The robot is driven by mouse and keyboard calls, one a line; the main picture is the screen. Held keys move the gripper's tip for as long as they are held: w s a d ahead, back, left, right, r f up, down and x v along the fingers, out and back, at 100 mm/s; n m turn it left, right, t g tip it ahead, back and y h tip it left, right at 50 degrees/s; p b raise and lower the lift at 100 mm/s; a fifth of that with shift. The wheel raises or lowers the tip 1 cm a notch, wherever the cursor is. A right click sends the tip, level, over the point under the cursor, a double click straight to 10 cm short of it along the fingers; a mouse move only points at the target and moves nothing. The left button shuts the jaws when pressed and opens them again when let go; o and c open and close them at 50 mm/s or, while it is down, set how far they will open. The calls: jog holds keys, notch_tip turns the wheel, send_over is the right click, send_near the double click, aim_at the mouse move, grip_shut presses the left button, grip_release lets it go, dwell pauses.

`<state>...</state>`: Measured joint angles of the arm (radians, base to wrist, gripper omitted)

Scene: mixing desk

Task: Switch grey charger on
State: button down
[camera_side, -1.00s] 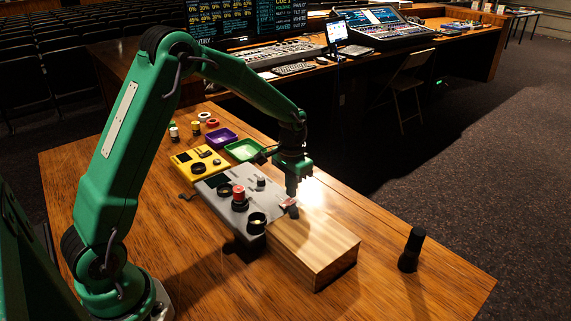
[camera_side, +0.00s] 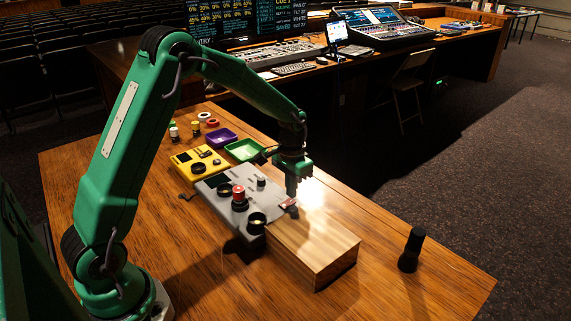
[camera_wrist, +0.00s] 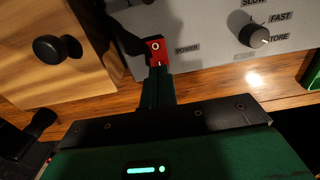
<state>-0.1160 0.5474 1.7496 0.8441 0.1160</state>
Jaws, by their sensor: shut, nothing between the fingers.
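The grey charger (camera_side: 262,205) lies on the wooden desk, left of a light wooden box. Its red power switch (camera_wrist: 156,46), with a white ring mark, sits beside the word POWER in the wrist view. In the side view the switch (camera_side: 289,204) shows small under my gripper. My gripper (camera_side: 291,193) points down, its fingers shut and empty. In the wrist view the fingertips (camera_wrist: 158,68) are at the switch's near edge and seem to touch it.
The wooden box (camera_side: 312,246) with a dark knob stands close beside the charger. A yellow device (camera_side: 186,168), purple tray (camera_side: 222,137) and green tray (camera_side: 245,149) lie behind. A black cylinder (camera_side: 411,249) stands at the right. The front of the desk is clear.

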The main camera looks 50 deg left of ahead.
aim_at(290, 202)
jog(key=shift+f, duration=0.85)
dwell(0.8)
jog(key=shift+r, duration=3.45)
jog(key=shift+r, duration=0.1)
jog(key=s+d+r+t, duration=0.3)
jog(key=s+d+r, duration=0.1)
jog(key=s+r, duration=0.8)
jog(key=s+d+r+t, duration=0.1)
jog(key=s+t, duration=0.1)
jog(key=s, duration=1)
jog(key=shift+s+d+r+t, duration=0.25)
jog(key=shift+s+t, duration=0.05)
jog(key=shift+s, duration=0.1)
